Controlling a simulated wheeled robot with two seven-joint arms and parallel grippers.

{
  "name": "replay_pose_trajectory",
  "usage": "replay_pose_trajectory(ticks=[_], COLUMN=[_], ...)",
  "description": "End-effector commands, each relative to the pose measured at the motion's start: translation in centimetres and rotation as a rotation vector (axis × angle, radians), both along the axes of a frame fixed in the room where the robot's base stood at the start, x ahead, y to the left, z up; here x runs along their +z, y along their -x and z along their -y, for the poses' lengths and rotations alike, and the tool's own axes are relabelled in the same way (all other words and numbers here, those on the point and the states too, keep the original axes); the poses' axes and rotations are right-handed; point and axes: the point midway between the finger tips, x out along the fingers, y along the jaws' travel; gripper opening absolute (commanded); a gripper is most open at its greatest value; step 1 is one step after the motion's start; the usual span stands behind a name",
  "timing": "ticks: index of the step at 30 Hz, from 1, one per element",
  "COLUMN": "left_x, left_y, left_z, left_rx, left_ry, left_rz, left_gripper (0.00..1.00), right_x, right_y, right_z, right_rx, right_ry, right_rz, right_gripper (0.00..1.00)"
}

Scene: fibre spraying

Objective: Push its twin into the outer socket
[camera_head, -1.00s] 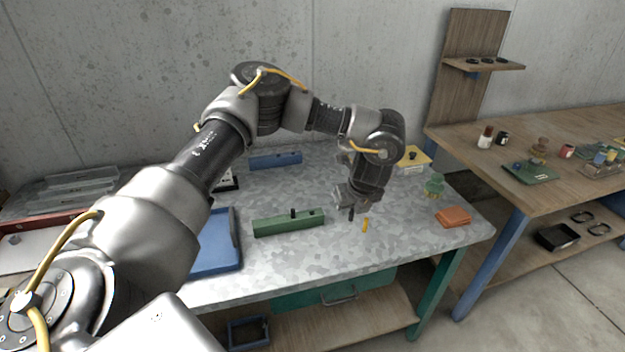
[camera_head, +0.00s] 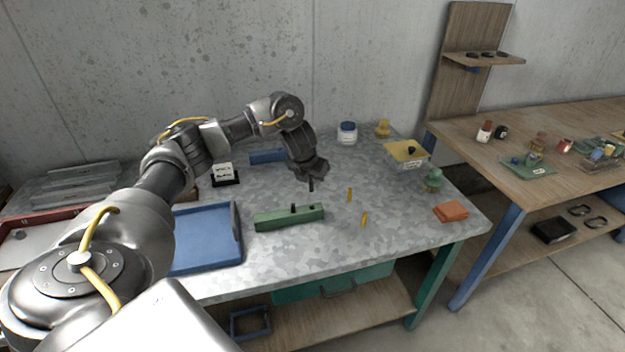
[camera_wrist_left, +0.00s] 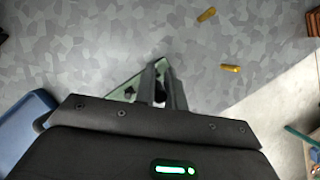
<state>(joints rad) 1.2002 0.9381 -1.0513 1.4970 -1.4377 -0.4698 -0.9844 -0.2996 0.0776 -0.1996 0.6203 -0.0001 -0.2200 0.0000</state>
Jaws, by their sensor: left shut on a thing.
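The green block (camera_head: 288,218) lies on the grey table and also shows in the left wrist view (camera_wrist_left: 117,86), partly hidden by my fingers. One dark peg (camera_head: 293,207) stands upright in it near the middle; a small dark socket (camera_head: 313,207) shows towards its right end. My left gripper (camera_head: 311,178) is shut on a second dark peg (camera_head: 311,186), which points down. The held peg is above and behind the block's right end, apart from it. In the left wrist view my fingers (camera_wrist_left: 161,92) are close together over the block. My right gripper is not in view.
Two yellow pegs (camera_head: 350,194) (camera_head: 364,219) are right of the block. A blue tray (camera_head: 205,262) is at its left, a blue block (camera_head: 267,156) behind. An orange block (camera_head: 451,212) and green knobbed piece (camera_head: 433,180) are at the right. The table's front strip is clear.

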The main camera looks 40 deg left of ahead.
Motion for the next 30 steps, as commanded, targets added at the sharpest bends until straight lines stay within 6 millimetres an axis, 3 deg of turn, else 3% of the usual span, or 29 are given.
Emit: replay_pose_trajectory(ticks=[9,30], left_x=[0.0,-5.5], left_y=[-0.3,-0.3], left_z=[0.0,0.0], left_rx=[0.004,0.003], left_ry=[-0.002,-0.002], left_rz=[0.02,0.018], left_gripper=[0.0,0.0], right_x=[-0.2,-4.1], right_y=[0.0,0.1], right_z=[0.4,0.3], right_rx=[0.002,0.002], right_ry=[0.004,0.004], right_rz=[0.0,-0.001], right_gripper=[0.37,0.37])
